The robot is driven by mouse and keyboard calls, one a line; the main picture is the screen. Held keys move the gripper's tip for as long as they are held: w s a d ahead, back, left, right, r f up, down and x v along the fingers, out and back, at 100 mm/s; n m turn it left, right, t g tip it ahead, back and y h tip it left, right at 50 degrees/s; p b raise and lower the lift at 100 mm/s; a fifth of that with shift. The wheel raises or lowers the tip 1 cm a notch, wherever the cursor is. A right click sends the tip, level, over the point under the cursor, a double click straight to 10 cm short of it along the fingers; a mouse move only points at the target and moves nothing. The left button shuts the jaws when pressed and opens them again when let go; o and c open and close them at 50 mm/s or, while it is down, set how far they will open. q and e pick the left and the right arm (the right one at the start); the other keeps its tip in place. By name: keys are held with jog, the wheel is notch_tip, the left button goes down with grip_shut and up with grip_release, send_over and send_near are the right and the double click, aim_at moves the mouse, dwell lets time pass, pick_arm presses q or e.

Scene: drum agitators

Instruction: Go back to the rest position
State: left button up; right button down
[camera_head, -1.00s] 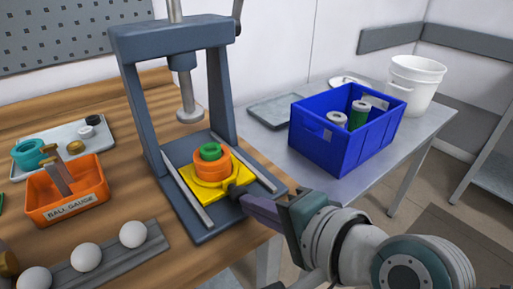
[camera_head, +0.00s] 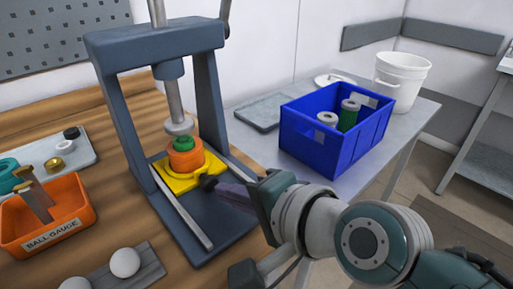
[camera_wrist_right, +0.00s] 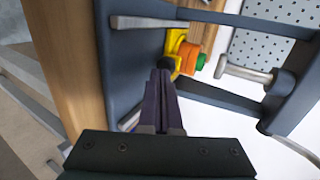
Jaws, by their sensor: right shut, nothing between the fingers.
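The dark blue-grey press (camera_head: 107,115) stands on the wooden bench. Its yellow sliding plate (camera_head: 178,184) carries an orange ring (camera_head: 185,160) with a green piece (camera_head: 183,143) on top, below the metal ram (camera_head: 178,126). My right gripper (camera_head: 216,189) is shut and empty, its tips at the dark knob (camera_head: 208,183) on the plate's front; I cannot tell whether they touch. In the right wrist view the shut fingers (camera_wrist_right: 163,75) point at this knob, with the yellow plate (camera_wrist_right: 173,45) and orange ring (camera_wrist_right: 188,58) beyond. My left gripper is not in view.
An orange ball gauge bin (camera_head: 70,240), a tray (camera_head: 85,150) and white balls on a grey rack (camera_head: 148,270) lie left of the press. A blue crate (camera_head: 310,150) with several cylinders and a white bucket (camera_head: 408,85) stand on the grey table at right.

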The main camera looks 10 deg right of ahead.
jog(key=s+d+r+n+g+h+p, duration=0.35)
jog(key=s+d+r+n+p, duration=0.2)
jog(key=s+d, duration=0.55)
jog(key=s+d+r+n+g+h+p, duration=0.35)
jog(key=s+d+r+n, duration=0.35)
jog(key=s, duration=0.6)
notch_tip(320, 180, up, 35)
jog(key=d+p, duration=0.1)
jog(key=p, duration=3.6)
jog(key=shift+w+t+h, duration=0.3)
jog(key=shift+w, duration=0.1)
